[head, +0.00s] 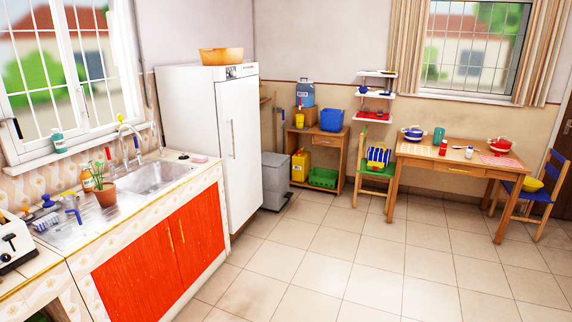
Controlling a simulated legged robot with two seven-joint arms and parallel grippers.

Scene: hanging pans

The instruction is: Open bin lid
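A grey bin (275,184) stands on the floor against the back wall, between the white fridge and a small wooden table. Its lid (275,160) is lighter grey and looks closed on top. The fridge hides part of the bin's left side. Neither of my grippers shows in the head view.
The white fridge (207,135) stands left of the bin. The small wooden table (320,138) with a green crate (323,178) below is right of it. A sink counter (150,215) with orange-red doors runs along the left. The tiled floor (330,255) is clear in the middle.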

